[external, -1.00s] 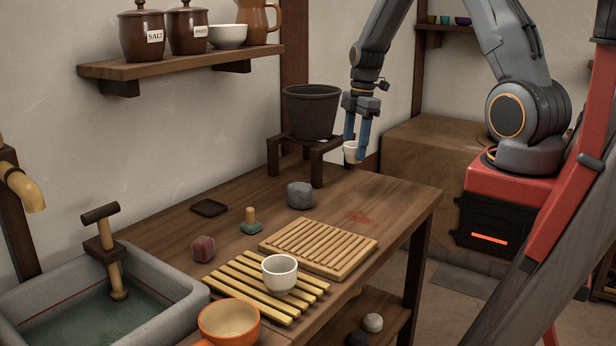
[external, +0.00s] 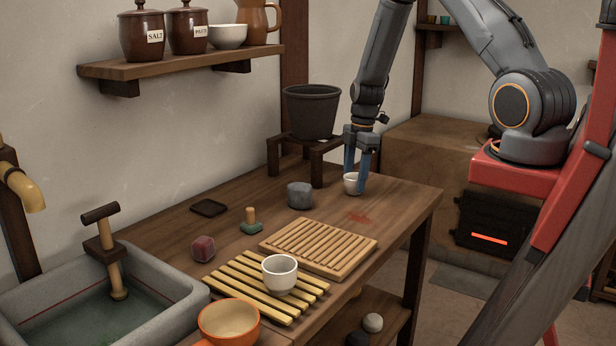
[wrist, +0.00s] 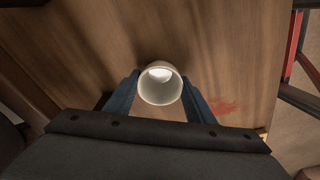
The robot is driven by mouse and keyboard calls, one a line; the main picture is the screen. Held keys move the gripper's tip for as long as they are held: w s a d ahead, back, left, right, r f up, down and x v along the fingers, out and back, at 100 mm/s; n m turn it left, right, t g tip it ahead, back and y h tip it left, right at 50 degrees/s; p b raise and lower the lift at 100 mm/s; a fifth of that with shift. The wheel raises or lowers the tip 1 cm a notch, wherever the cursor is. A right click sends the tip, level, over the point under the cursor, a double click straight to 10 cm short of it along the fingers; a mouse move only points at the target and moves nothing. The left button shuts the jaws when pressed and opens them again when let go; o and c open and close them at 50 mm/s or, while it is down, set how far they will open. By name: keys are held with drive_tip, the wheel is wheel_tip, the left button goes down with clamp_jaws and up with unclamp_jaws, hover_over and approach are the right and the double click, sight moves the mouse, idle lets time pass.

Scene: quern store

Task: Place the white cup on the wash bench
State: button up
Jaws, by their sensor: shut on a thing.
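A small white cup (external: 352,184) is between the blue fingers of my gripper (external: 357,186), low at the far right part of the wooden wash bench (external: 385,205). My gripper is shut on it. In the wrist view the cup (wrist: 160,87) is seen from above, empty, between the two fingers (wrist: 159,95), with the bench's wood (wrist: 90,45) around it. I cannot tell whether its base touches the bench. A second white cup (external: 279,274) stands on the yellow slatted rack at the bench's near end.
An orange bowl (external: 229,320) and a stone sink (external: 165,262) are at the near end. Bare wood with a red stain surrounds the held cup.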

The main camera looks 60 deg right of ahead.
drive_tip(key=shift+f, duration=0.15)
drive_tip(key=o, duration=1.1)
wheel_tip(320, 180, up, 12)
drive_tip(key=d+b, duration=0.1)
drive_tip(key=b, duration=0.1)
drive_tip(key=s+a+m, duration=0.4)
drive_tip(key=s+a, duration=0.1)
drive_tip(key=a, duration=0.2)
drive_tip(key=s+a+r+m, duration=0.1)
drive_tip(key=s+a+m, duration=0.3)
drive_tip(key=a, duration=0.3)
drive_tip(key=s+a+m+h, duration=0.1)
drive_tip(key=s+a+m, duration=0.3)
drive_tip(key=a, duration=0.4)
drive_tip(key=shift+s+r, duration=0.2)
drive_tip(key=shift+s, duration=0.25)
drive_tip(key=shift+s+r, duration=0.2)
drive_tip(key=shift+s, duration=0.25)
